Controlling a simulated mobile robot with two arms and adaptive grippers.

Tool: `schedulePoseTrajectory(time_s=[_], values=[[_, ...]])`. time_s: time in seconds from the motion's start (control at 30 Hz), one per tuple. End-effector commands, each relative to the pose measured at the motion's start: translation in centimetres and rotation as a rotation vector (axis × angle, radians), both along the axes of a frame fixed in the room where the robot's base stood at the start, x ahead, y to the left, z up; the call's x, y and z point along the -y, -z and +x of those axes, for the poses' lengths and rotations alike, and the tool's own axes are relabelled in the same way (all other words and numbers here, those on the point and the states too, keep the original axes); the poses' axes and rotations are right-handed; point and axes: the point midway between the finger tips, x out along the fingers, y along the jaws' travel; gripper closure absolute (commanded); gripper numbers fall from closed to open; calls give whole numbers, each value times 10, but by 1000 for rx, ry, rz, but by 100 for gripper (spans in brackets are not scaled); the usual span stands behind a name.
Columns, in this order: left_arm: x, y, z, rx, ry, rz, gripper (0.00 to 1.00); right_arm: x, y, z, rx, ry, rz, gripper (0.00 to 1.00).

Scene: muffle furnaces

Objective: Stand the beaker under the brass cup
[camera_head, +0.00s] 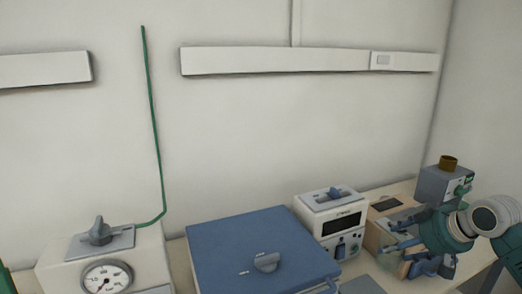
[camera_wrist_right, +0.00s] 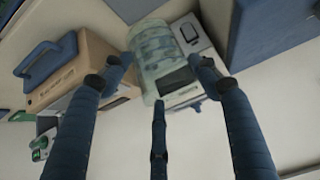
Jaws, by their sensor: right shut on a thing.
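The brass cup (camera_head: 449,162) sits on top of a grey box-shaped device (camera_head: 445,185) at the right of the head view. My right gripper (camera_head: 396,238) is in front of and left of this device. In the right wrist view, my right gripper (camera_wrist_right: 160,72) has its blue fingers closed around a clear beaker (camera_wrist_right: 153,48) with markings on its wall. The brass cup cannot be made out in the wrist view. My left gripper is not in view.
A blue-lidded box (camera_head: 255,245) stands in the middle. A white instrument with a dark display (camera_head: 333,220) stands right of it, close to my right gripper. A device with a gauge (camera_head: 106,277) is at the left. Some bare bench (camera_head: 478,262) shows at the far right.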

Motion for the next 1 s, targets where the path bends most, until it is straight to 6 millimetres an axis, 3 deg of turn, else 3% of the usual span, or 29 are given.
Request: schedulePoseTrajectory(time_s=[0.27,0.4,0.5,0.7,0.83,1.0], values=[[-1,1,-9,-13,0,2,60,-78,9,-61,-1,-208,3,71],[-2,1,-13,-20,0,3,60,-126,11,-122,-2,-363,6,71],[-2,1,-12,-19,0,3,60,-147,12,-165,-2,-453,5,71],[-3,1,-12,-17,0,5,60,-168,12,-222,-1,-557,5,71],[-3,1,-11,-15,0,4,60,-170,13,-236,-2,-580,-2,71],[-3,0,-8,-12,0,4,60,-170,13,-238,-3,-584,-6,71]])
